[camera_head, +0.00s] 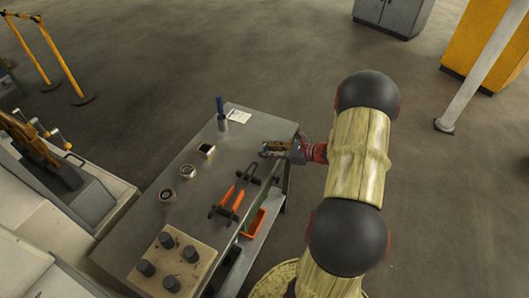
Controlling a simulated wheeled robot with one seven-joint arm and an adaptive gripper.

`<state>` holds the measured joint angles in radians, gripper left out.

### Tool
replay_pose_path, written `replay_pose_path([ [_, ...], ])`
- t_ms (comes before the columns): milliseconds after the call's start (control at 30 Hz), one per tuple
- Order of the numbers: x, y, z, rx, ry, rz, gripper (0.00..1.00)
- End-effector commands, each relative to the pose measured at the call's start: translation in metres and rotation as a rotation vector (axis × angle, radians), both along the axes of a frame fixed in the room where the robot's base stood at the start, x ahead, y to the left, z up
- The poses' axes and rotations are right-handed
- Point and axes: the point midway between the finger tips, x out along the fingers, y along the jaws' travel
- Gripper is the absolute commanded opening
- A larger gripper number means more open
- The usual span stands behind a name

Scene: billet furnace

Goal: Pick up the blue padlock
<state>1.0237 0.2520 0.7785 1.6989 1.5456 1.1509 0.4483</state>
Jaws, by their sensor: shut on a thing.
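My gripper (270,149) is at the right edge of the grey workbench (232,148), reached in from the right by my arm. It is shut on a small blue thing, the blue padlock (265,154), of which only a little shows at the fingertips. The fingers hide most of it. I cannot tell whether the padlock is clear of the bench top or still touching it.
Orange-handled tongs (233,198) lie on a dark rack close to the gripper. An orange bin (255,224) sits below.

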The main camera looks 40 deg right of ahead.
Motion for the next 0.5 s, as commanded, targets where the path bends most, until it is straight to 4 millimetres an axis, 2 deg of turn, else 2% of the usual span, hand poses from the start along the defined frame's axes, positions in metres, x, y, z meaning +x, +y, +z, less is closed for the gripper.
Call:
replay_pose_path([
  [267, 0.0, 0.0, 0.002, 0.0, 0.0, 0.0, 0.0],
  [500, 0.0, 0.0, 0.02, -0.003, -0.001, 0.001, 0.0],
])
